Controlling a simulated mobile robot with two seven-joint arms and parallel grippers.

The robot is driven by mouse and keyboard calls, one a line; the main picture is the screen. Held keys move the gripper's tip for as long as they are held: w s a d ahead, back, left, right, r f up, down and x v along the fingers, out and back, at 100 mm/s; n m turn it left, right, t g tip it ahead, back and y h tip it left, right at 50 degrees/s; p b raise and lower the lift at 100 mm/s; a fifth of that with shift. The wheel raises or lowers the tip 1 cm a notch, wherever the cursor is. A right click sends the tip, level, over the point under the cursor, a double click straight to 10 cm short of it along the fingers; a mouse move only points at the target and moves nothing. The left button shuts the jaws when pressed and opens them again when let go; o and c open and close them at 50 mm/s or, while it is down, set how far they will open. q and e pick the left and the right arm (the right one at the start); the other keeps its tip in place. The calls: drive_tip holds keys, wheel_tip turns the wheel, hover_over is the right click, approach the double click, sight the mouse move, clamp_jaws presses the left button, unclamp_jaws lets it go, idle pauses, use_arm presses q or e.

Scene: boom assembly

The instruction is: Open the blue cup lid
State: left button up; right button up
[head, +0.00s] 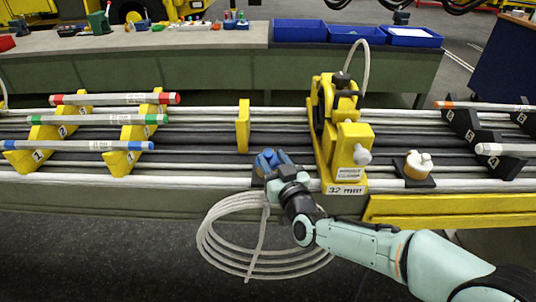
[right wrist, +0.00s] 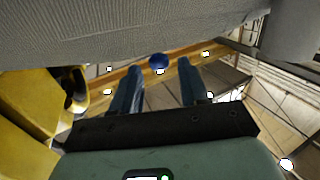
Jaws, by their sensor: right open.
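My right gripper (head: 272,161) reaches in from the lower right of the head view, at the front edge of the rack of pipes. Its fingers are apart in the right wrist view (right wrist: 160,72). A round blue piece (right wrist: 159,61), seemingly the blue cup lid, appears between and just beyond the fingertips there. I cannot tell whether the fingers touch it. In the head view the blue fingers and hand mostly hide the cup, and blue parts blend together. My left gripper is in neither view.
A yellow pulley stand (head: 350,150) stands close right of the gripper. A coiled pale hose (head: 222,258) hangs below the gripper. Marked tubes (head: 115,99) rest on yellow holders at left. Blue bins (head: 300,31) stand behind.

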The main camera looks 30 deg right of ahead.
sight(270, 156)
drive_tip(key=shift+w+d, duration=0.15)
drive_tip(key=shift+w, duration=0.7)
drive_tip(key=shift+w+d, duration=0.1)
drive_tip(key=shift+w, duration=0.75)
